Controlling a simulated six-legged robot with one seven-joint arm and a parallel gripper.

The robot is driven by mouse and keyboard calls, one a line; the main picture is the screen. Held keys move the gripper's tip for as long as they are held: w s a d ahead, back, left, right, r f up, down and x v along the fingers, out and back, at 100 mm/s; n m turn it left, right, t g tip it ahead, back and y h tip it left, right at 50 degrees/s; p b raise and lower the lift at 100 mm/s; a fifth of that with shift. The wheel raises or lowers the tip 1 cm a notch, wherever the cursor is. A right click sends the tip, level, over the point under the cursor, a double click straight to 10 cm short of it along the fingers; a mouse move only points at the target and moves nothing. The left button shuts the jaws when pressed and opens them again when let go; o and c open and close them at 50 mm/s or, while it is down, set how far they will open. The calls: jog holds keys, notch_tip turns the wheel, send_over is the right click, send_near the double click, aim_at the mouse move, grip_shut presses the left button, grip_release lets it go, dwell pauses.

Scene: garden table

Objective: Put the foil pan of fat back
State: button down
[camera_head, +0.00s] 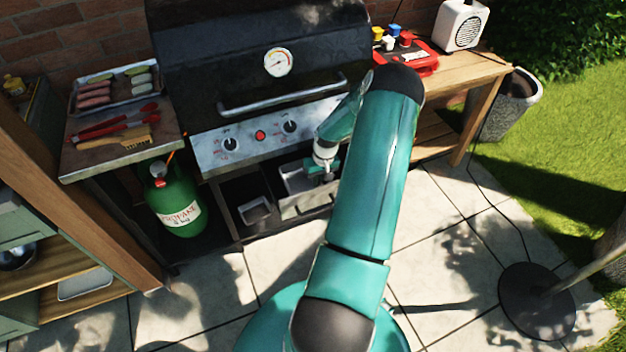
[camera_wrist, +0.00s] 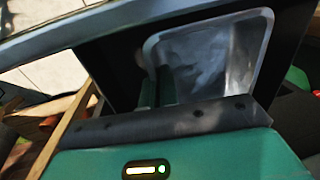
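A shiny silver foil pan (camera_head: 298,180) is under the grill, beside my gripper (camera_head: 322,165). The wrist view shows the pan (camera_wrist: 215,60) large, close beyond my gripper (camera_wrist: 157,92). My two fingers are close together at the pan's left wall, with its rim seeming to pass between them. The pan's inside looks grey and mottled; I cannot tell how much fat is in it. My arm hides part of the space right of the pan in the head view.
A second small metal pan (camera_head: 257,211) sits lower left in the open cabinet under the grill (camera_head: 225,110). A grey panel (camera_head: 308,203) lies just below the foil pan. A green propane bottle (camera_head: 176,205) stands left.

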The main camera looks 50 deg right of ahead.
jog(key=shift+w+d+f, duration=0.1)
jog(key=shift+d+f, duration=0.05)
jog(key=shift+f, duration=0.1)
jog(key=c, duration=2.1)
grip_release()
jog(key=shift+f, duration=0.1)
jog(key=o, duration=0.4)
